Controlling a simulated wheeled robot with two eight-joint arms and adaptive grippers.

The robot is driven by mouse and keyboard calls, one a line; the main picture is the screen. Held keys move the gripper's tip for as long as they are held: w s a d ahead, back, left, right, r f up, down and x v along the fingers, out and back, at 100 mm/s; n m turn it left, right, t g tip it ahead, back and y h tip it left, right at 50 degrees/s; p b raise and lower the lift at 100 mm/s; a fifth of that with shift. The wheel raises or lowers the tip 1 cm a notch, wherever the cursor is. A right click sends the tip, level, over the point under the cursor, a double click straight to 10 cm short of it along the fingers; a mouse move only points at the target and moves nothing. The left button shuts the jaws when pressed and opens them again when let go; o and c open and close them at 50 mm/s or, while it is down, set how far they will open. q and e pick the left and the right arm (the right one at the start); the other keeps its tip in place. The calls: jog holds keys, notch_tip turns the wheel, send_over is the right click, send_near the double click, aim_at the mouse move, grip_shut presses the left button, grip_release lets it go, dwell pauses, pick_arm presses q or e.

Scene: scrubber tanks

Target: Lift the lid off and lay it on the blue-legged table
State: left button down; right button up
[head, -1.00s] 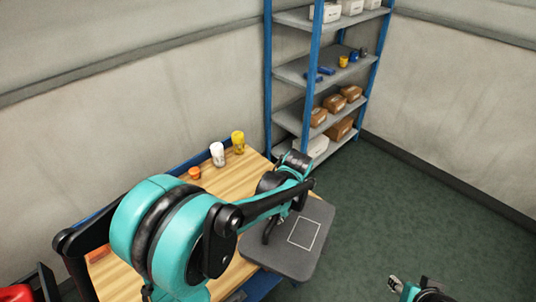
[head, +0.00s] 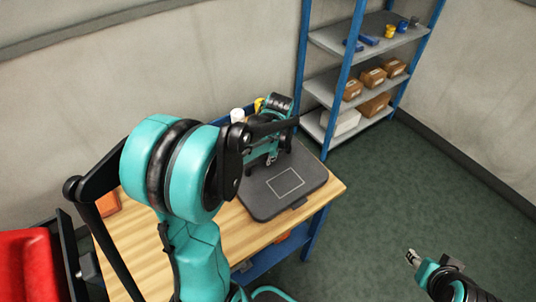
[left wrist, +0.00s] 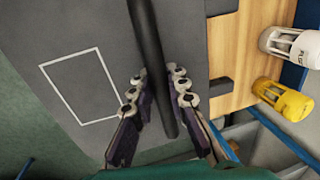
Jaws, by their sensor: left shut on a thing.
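The lid (head: 262,200) is a dark grey plate with rounded corners and a white rectangle outline. It is over the right end of the wooden top of the blue-legged table (head: 145,240); I cannot tell whether it touches the top. My left gripper (head: 270,157) is at the lid's far side. In the left wrist view, the gripper's fingers (left wrist: 158,108) are shut on the black bar handle (left wrist: 150,50) of the lid (left wrist: 60,35). My right gripper (head: 411,257) is out over the green floor, away from the table; its jaw state is unclear.
A white-capped container (head: 237,115) and a yellow one (head: 258,104) stand at the table's back edge. They show in the left wrist view as white (left wrist: 285,42) and yellow (left wrist: 283,99). A blue shelf rack (head: 303,65) stands behind. Floor (head: 400,190) at right is clear.

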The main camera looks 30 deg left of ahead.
pick_arm(q)
jog(key=shift+f+b, duration=0.4)
jog(key=shift+f, duration=0.45)
jog(key=shift+f, duration=0.3)
jog(key=shift+r, duration=0.15)
dwell(0.4)
jog(key=c, duration=0.9)
grip_release()
jog(key=shift+s+d+r+p, duration=0.1)
jog(key=shift+d+r+p, duration=0.1)
jog(key=shift+r+p, duration=0.8)
jog(key=shift+s+d+r+p, duration=0.1)
jog(key=shift+d+r+p, duration=0.1)
jog(key=shift+r+p, duration=0.75)
jog(key=shift+r+b, duration=0.25)
jog(key=shift+b, duration=0.05)
